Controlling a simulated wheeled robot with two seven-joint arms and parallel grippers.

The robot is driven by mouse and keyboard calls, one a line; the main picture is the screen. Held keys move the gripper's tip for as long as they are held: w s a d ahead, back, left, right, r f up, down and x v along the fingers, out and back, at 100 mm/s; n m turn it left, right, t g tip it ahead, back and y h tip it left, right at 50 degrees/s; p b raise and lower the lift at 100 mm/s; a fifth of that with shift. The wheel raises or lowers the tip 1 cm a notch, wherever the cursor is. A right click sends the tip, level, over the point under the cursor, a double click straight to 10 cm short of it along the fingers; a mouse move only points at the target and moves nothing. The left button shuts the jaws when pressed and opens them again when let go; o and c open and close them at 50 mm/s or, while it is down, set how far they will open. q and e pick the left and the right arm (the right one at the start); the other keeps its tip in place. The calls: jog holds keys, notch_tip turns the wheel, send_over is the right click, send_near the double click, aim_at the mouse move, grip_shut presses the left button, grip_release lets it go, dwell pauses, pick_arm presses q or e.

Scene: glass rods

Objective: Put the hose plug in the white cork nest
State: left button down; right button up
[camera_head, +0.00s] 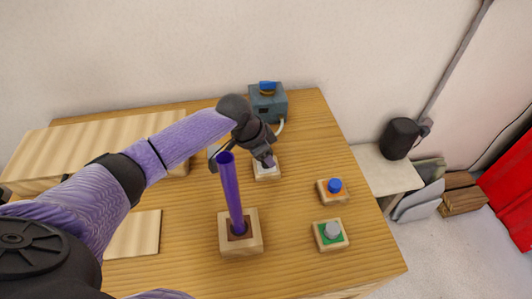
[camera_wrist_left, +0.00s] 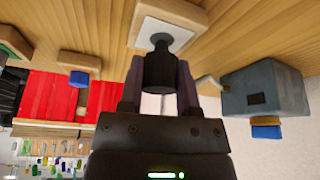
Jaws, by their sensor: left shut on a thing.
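The white cork nest is a wooden block with a white top (camera_head: 267,172), at the middle of the table in the head view. It also shows at the top of the left wrist view (camera_wrist_left: 177,34). My left gripper (camera_head: 263,158) is over this block, shut on a dark grey cylindrical plug (camera_wrist_left: 160,70), which I take as the hose plug. The plug's narrower end is in front of the white top. I cannot tell whether it touches or sits in it. In the head view the gripper mostly hides the plug. My right gripper is not in view.
A purple tube (camera_head: 231,195) stands upright in a wooden block (camera_head: 254,238) in front of my left gripper. A blue-grey box (camera_head: 271,103) with a pale hose stands behind. A blue cork block (camera_head: 330,197) and a green-topped block (camera_head: 331,246) stand to the right.

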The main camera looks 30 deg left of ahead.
pick_arm(q)
jog(key=shift+p, duration=0.35)
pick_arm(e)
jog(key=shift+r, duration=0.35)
pick_arm(q)
jog(key=shift+f+b, duration=0.5)
jog(key=shift+f, duration=0.3)
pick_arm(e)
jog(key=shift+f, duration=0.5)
pick_arm(q)
jog(key=c, duration=0.6)
grip_release()
jog(key=shift+p+v, duration=0.95)
jog(key=shift+p, duration=0.1)
jog(key=p+v, duration=0.9)
jog(key=p, duration=0.1)
jog(key=shift+p, duration=0.35)
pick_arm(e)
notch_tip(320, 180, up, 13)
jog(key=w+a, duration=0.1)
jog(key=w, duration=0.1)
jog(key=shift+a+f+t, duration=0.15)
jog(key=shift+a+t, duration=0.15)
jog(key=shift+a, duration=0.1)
